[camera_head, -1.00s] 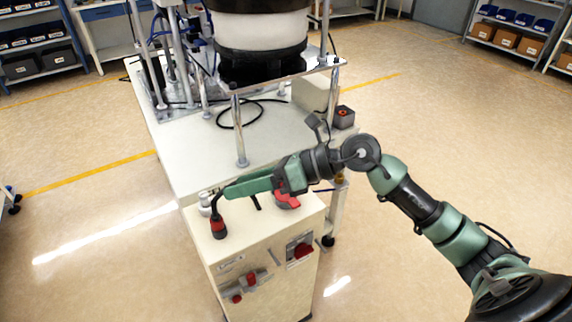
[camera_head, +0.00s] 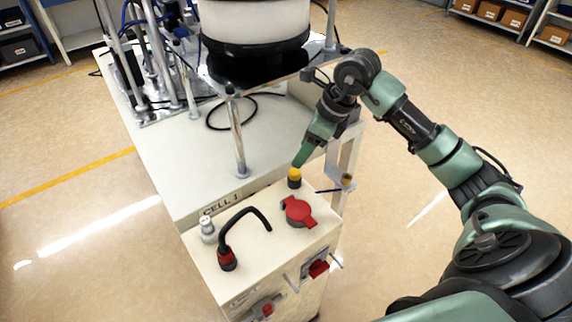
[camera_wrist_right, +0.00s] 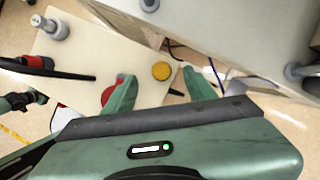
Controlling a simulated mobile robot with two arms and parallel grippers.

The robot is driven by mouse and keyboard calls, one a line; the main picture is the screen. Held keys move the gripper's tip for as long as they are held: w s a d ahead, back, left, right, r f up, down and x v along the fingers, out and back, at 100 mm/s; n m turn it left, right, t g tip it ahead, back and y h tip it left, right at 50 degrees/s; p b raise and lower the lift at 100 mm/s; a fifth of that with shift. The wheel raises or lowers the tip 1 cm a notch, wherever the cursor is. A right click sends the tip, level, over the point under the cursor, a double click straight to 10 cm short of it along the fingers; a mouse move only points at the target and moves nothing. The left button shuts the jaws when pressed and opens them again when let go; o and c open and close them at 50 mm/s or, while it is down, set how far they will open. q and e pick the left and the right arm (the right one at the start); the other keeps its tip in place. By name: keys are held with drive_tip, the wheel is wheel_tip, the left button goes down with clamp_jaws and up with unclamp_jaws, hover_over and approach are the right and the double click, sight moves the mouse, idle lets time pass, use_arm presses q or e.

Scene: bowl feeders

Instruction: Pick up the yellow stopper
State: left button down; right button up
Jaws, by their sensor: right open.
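The yellow stopper (camera_head: 295,174) has a round yellow top and a dark lower part. It stands upright at the back right of the pale cabinet top. My right gripper (camera_head: 300,163) points down right above it, and its fingers partly cover the stopper in the head view. In the right wrist view the stopper's yellow top (camera_wrist_right: 161,71) shows between and just beyond the tips of the two spread green fingers (camera_wrist_right: 158,78). The gripper is open and holds nothing. Whether a finger touches the stopper cannot be told.
On the cabinet top (camera_head: 262,262) stand a red round cap (camera_head: 298,211), a black curved cable with a red plug (camera_head: 227,259) and a grey metal fitting (camera_head: 207,229). The white feeder table (camera_head: 190,165) with a metal post (camera_head: 239,140) rises close behind.

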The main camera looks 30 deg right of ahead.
sight(295, 171)
drive_tip(key=f, duration=0.3)
drive_tip(key=shift+a+f+p, duration=0.3)
drive_tip(key=shift+p, duration=0.1)
drive_tip(key=x, duration=0.2)
drive_tip(key=shift+w+d+f, duration=0.15)
drive_tip(key=shift+f, duration=0.2)
drive_tip(key=shift+w+f, duration=0.15)
drive_tip(key=shift+f, duration=0.35)
clamp_jaws()
use_arm(q)
drive_tip(key=s, duration=0.1)
drive_tip(key=s+r, duration=0.1)
drive_tip(key=shift+s+r, duration=0.1)
drive_tip(key=shift+s, duration=0.2)
